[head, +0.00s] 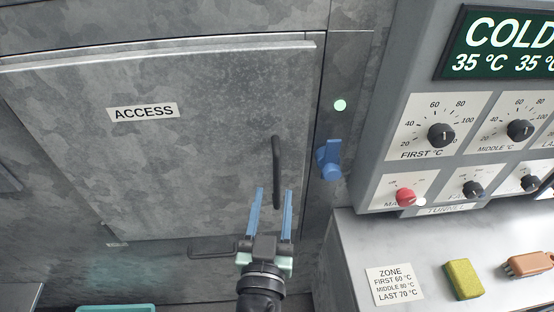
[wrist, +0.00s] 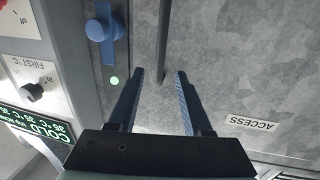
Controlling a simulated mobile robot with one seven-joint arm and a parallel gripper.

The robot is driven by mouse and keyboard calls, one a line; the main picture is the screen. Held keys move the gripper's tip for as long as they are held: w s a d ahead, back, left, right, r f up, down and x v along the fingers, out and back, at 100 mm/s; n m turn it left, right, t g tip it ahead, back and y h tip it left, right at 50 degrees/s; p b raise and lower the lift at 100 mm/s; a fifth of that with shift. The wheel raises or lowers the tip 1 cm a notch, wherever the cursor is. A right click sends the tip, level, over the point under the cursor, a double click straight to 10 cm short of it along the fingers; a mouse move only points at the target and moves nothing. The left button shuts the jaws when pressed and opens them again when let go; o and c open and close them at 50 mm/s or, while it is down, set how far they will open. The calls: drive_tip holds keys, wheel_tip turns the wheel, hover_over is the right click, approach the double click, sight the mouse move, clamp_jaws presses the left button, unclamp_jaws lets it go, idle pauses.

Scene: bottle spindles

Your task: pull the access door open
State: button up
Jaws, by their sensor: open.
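The grey mottled metal access door (head: 190,150) bears a white ACCESS label (head: 143,112) and looks shut in its frame. Its upright black bar handle (head: 277,160) is near the right edge. The handle also shows in the wrist view (wrist: 164,35), where the picture is upside down. My gripper (head: 274,190) is open, its two blue fingers at the handle's lower part. In the wrist view the handle's end lies between the fingertips (wrist: 160,74). No finger visibly presses on it. A blue latch (head: 329,160) sits on the frame right of the door.
A green light (head: 340,105) glows above the latch. The control panel (head: 385,150) with dials and a COLD display juts out at right. Below it a pale counter (head: 440,245) holds a yellow sponge (head: 464,280) and a brown brush (head: 527,264). A second handle (head: 211,247) is below the door.

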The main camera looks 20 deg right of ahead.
sight(276, 172)
drive_tip(key=p+x, duration=0.2)
drive_tip(key=x, duration=0.6)
clamp_jaws()
idle(1.3)
